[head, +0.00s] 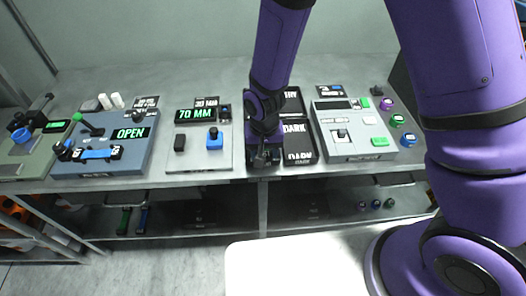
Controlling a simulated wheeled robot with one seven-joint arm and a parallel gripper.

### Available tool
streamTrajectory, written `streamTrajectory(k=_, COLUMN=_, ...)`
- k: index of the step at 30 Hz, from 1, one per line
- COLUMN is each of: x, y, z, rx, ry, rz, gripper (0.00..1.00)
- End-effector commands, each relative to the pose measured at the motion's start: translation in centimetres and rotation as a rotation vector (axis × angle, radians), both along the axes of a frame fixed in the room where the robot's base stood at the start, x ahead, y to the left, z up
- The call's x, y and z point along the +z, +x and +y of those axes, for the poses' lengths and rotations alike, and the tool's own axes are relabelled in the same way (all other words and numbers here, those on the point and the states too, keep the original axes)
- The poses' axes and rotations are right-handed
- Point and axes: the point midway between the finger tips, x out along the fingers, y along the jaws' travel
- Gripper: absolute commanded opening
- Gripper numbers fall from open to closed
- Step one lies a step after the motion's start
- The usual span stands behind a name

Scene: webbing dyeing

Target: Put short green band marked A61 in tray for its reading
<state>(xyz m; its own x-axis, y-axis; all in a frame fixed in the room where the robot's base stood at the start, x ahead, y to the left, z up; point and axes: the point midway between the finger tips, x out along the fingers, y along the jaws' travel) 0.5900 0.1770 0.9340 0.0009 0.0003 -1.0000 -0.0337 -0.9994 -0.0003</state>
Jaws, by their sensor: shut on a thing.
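My gripper (263,157) points down at the front of the bench, at the left side of the black trays. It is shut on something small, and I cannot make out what. No green band marked A61 can be read in this view. The black trays stand in the middle of the bench. A rear tray (292,100) has a label partly hidden by my arm. In front of it, the tray area (295,140) shows the word DARK more than once. My arm hides the left part of the trays.
Left of my gripper, a grey gauge (200,157) reads 70 MM, and a blue-grey device (105,160) reads OPEN. Right of the trays is a pale device (350,135) with green buttons. Purple (387,104), green (397,121) and blue-centred (408,139) round pieces lie beside it.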

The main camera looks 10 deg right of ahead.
Motion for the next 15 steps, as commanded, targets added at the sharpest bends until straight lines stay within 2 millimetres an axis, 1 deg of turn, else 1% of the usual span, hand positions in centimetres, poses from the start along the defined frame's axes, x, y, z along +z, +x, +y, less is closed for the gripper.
streamTrajectory(k=1, x=-0.1, y=0.7, z=0.0, rx=-0.003, ry=0.0, rz=0.0, gripper=0.2)
streamTrajectory(k=3, x=-0.2, y=1.3, z=0.0, rx=-0.002, ry=0.0, rz=0.001, gripper=0.2)
streamTrajectory(k=8, x=-0.2, y=2.1, z=0.0, rx=-0.001, ry=0.0, rz=0.0, gripper=0.2)
streamTrajectory(k=10, x=-0.3, y=2.7, z=0.0, rx=-0.002, ry=0.0, rz=0.0, gripper=0.2)
streamTrajectory(k=15, x=-2.8, y=2.5, z=0.0, rx=0.0, ry=-0.002, rz=0.004, gripper=0.2)
